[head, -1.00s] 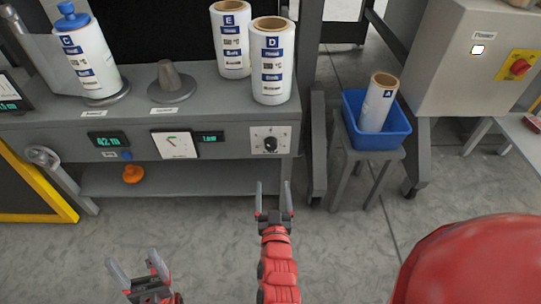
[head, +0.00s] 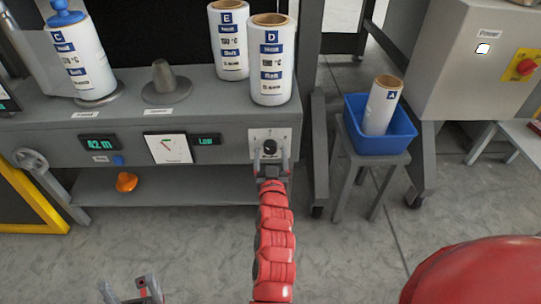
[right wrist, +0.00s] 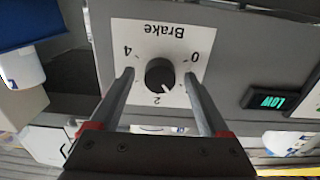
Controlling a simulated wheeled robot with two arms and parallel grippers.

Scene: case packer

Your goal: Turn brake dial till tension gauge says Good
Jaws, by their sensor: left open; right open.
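The brake dial (head: 269,147) is a black knob on a white plate on the front of the grey machine. In the right wrist view the dial (right wrist: 159,75) appears upside down, its white mark between 2 and 0, nearer 2. My right gripper (right wrist: 160,78) is open, with one finger on each side of the dial and gaps between. It also shows in the head view (head: 270,168). The tension gauge (head: 168,148) has a red needle; the display beside it (head: 207,140) reads Low, also in the right wrist view (right wrist: 269,101). My left gripper (head: 133,290) is open and empty, low in the picture.
Film rolls C (head: 80,58), E (head: 229,40) and D (head: 272,60) stand on the machine top, beside a grey cone (head: 165,82). A blue bin (head: 377,143) with roll A sits on a stool at right.

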